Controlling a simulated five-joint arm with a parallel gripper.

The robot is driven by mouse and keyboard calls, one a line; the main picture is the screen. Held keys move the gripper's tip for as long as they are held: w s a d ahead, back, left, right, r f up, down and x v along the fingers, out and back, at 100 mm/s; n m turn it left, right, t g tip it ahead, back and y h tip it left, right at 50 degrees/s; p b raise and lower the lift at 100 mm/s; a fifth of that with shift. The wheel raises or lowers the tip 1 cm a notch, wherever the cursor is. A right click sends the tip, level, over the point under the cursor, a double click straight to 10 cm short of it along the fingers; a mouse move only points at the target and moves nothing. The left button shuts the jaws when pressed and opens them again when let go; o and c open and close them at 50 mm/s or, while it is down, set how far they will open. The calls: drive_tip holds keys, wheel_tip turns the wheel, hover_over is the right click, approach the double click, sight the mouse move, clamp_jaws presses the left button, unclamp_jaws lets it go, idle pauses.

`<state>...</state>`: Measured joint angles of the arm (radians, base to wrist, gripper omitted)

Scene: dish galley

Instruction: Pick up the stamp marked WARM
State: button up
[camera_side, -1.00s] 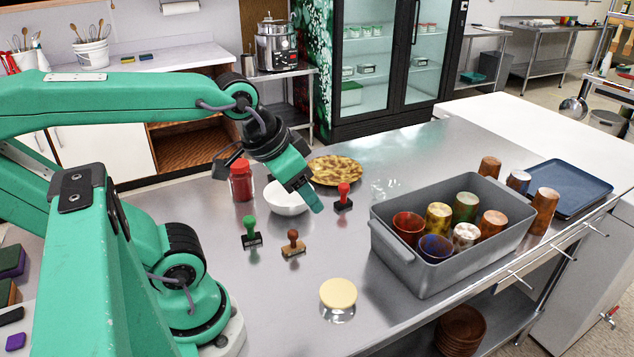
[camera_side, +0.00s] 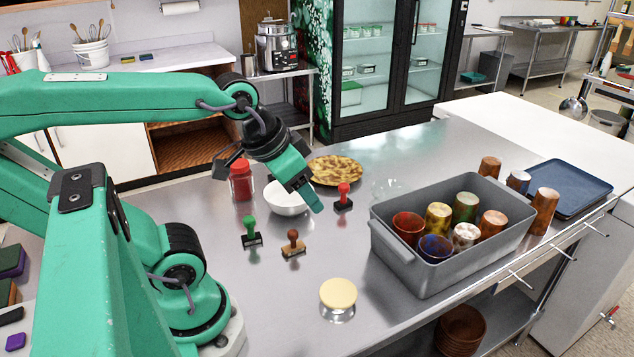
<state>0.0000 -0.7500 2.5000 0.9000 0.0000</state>
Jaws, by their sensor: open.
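Three hand stamps stand upright on the steel counter (camera_side: 255,290). One is a green-handled stamp (camera_side: 251,232) with a dark base. One is a brown-handled stamp (camera_side: 293,243) with a wooden-looking base. One is a red-handled stamp (camera_side: 343,196) with a dark base. The markings are too small to read, so I cannot tell which says WARM. My gripper (camera_side: 314,203) is open and empty, pointing down above the counter. In the picture it lies just left of the red-handled stamp and above the brown-handled one, apart from both.
A white bowl (camera_side: 284,200) stands just behind my gripper, with a red jar (camera_side: 241,180) to its left. A round patterned plate (camera_side: 336,170) lies behind. A grey bin (camera_side: 420,278) of cups fills the right. A cream-topped jar (camera_side: 338,294) stands in front.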

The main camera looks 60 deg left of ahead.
drive_tip(key=shift+o, duration=0.4)
idle(0.3)
drive_tip(key=g, duration=0.4)
hover_over(344, 184)
drive_tip(key=s+d, duration=0.3)
drive_tip(key=d, duration=0.5)
wheel_tip(344, 184, down, 8)
drive_tip(key=shift+n+g, duration=0.4)
drive_tip(key=shift+g, duration=0.4)
drive_tip(key=w+a+f, duration=0.1)
drive_tip(key=a+f, duration=0.1)
drive_tip(key=w+a+f, duration=0.1)
drive_tip(key=a+f, duration=0.2)
drive_tip(key=w+a+f, duration=0.1)
drive_tip(key=a+f, duration=0.1)
drive_tip(key=f, duration=0.1)
drive_tip(key=shift+a, duration=0.2)
drive_tip(key=shift+a+f, duration=0.35)
drive_tip(key=shift+f, duration=1.35)
